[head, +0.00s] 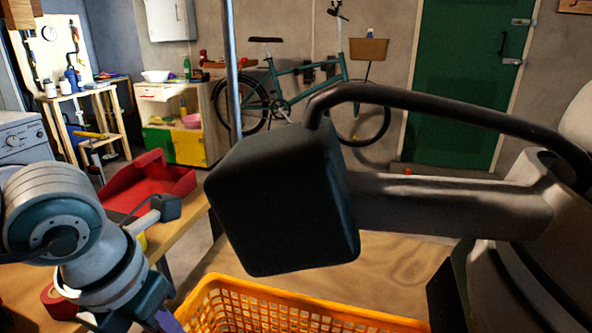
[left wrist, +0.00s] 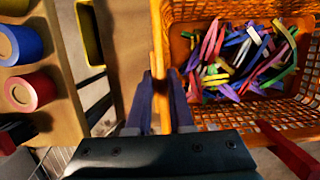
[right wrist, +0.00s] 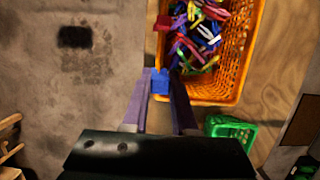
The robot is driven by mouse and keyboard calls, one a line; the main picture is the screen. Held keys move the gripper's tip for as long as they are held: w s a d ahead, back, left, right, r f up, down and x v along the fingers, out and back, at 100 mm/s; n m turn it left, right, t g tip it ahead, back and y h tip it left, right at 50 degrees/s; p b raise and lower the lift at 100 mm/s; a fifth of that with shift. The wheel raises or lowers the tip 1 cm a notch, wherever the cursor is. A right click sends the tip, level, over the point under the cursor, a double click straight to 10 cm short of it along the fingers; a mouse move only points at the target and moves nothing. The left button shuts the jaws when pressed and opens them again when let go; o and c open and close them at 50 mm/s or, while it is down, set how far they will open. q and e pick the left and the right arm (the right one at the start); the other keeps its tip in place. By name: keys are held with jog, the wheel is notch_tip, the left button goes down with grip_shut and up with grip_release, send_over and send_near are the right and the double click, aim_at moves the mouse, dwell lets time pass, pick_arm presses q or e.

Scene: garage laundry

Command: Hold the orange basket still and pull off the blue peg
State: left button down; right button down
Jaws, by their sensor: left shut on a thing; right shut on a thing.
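In the left wrist view the basket (left wrist: 285,122) holds many coloured pegs (left wrist: 240,60). My left gripper (left wrist: 163,85) is shut on its orange rim. In the right wrist view my right gripper (right wrist: 163,78) is shut on a blue peg (right wrist: 160,87) beside the basket's (right wrist: 238,60) rim, near a corner. I cannot tell whether the peg still grips the rim. In the head view the left fingertips (head: 165,322) are partly cut off and the right gripper is hidden.
My dark arm link blocks the middle of the head view. A red tray (head: 150,185) stands on the wooden bench at left, with a red roll (head: 58,300) nearer. In the right wrist view a green crate (right wrist: 230,130) sits just beyond the basket's corner.

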dwell(0.4)
pick_arm(q)
jog(key=c, duration=0.7)
grip_release()
jog(key=shift+r, duration=0.1)
